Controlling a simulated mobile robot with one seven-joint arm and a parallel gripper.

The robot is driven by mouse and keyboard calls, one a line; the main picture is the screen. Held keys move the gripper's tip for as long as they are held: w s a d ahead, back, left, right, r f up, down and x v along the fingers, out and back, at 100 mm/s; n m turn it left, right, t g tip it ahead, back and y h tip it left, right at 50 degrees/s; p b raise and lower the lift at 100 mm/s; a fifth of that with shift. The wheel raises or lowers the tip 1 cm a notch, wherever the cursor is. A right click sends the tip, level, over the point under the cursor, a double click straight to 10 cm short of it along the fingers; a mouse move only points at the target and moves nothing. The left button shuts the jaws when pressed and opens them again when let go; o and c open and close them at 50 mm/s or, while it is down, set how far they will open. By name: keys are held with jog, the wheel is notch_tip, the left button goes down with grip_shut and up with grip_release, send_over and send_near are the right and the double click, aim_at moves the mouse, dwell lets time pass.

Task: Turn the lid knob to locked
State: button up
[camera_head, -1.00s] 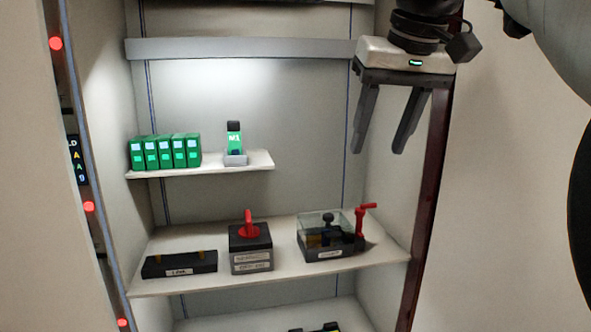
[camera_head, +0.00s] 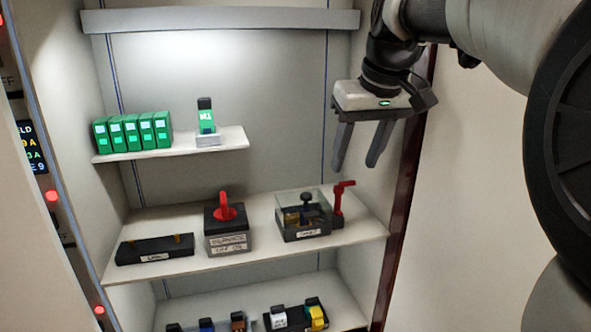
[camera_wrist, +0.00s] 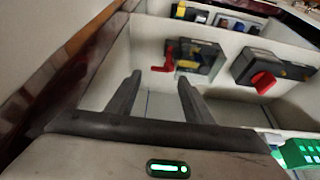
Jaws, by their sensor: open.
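A box with a clear lid (camera_head: 290,205) sits at the right of the middle shelf. A dark knob (camera_head: 306,198) shows at its lid, and a red handle (camera_head: 341,196) stands at its right side. In the wrist view the red handle (camera_wrist: 167,60) and the clear-lidded box (camera_wrist: 203,57) appear beyond my fingers. A black box with a red rotary knob (camera_head: 227,212) stands to its left. My gripper (camera_head: 355,166) is open and empty, above and to the right of the clear-lidded box, apart from it. Its fingers also show in the wrist view (camera_wrist: 160,78).
A small upper shelf (camera_head: 240,137) holds several green modules (camera_head: 132,133) and one module in a grey holder (camera_head: 207,138). A low black block (camera_head: 155,250) lies at the middle shelf's left. Coloured parts stand on the lower shelf (camera_head: 345,312). The cabinet's right wall is near my gripper.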

aim_at(348, 182)
jog(key=shift+x, duration=2.15)
jog(key=shift+c, duration=0.4)
jog(key=c, duration=1)
jog(key=shift+o, duration=0.2)
jog(key=shift+s+m, duration=0.1)
jog(key=shift+m, duration=0.2)
jog(key=shift+s+a+m+g+h, duration=0.15)
jog(key=shift+a+m+g+h, duration=0.55)
jog(key=shift+m, duration=2.15)
jog(key=shift+s+a+m+g+h, duration=0.35)
jog(key=shift+m+h, duration=0.7)
jog(key=shift+m, duration=1.85)
jog(key=shift+w+a+m+g+h, duration=0.1)
jog(key=shift+a+m+g+h, duration=0.5)
jog(key=shift+m, duration=2.25)
jog(key=shift+d+h, duration=0.2)
jog(key=shift+h, duration=0.05)
